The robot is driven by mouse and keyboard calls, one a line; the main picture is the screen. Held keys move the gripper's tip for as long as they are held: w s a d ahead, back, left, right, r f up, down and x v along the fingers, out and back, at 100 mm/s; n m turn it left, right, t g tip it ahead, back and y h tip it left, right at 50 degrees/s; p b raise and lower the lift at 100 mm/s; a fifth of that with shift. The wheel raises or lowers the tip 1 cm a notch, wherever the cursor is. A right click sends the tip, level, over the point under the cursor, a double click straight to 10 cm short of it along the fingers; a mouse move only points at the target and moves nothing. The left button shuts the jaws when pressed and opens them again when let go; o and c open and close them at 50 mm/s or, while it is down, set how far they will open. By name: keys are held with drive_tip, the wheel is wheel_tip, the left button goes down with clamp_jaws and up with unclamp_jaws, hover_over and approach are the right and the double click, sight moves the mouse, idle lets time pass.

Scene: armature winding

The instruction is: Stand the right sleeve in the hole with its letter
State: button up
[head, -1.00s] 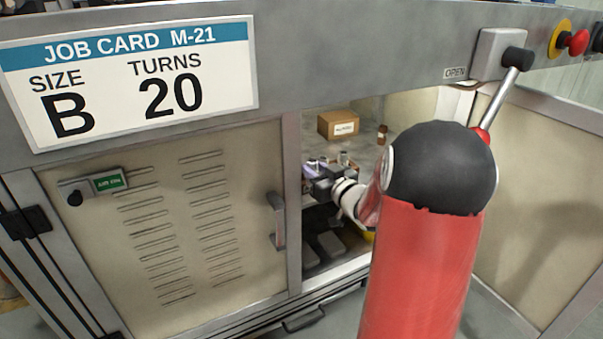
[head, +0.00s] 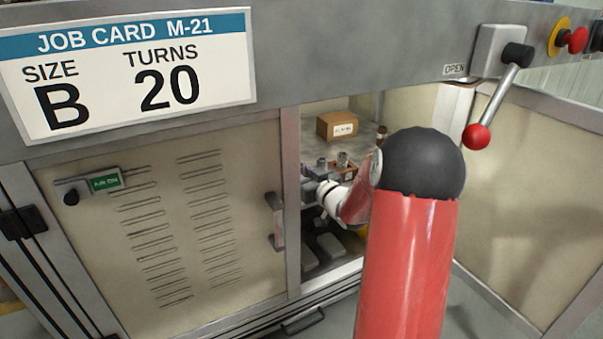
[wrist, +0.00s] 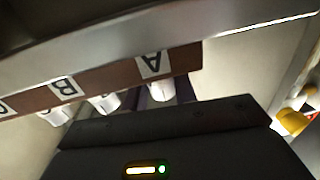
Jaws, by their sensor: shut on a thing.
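In the wrist view, which looks upside down, a brown rack (wrist: 122,76) bears the white letter labels A (wrist: 153,63), B (wrist: 64,88) and a cut-off C. White sleeves show beside the labels, one near B (wrist: 105,103) and one near C (wrist: 55,115). My gripper (wrist: 162,90) is shut on a white sleeve (wrist: 160,91) close beside the A label. Whether that sleeve is in a hole or clear of it cannot be told. In the head view my gripper (head: 311,187) is inside the cabinet, partly hidden. Metallic sleeves (head: 342,159) stand beyond it. The job card (head: 128,75) reads size B, turns 20.
The cabinet's left door (head: 165,220) and frame post (head: 290,205) border the opening closely. A cardboard box (head: 337,126) stands at the back inside. A lever with a red knob (head: 477,137) hangs at the right, marked OPEN. Dark pedals or blocks (head: 329,246) lie low inside.

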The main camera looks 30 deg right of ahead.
drive_tip(key=o, duration=1.1)
drive_tip(key=shift+f, duration=0.1)
drive_tip(key=shift+r+p, duration=0.25)
drive_tip(key=shift+p, duration=0.05)
drive_tip(key=s, duration=0.4)
drive_tip(key=s+d, duration=0.1)
drive_tip(key=s, duration=0.7)
drive_tip(key=shift+d+f, duration=0.1)
drive_tip(key=shift+d, duration=0.25)
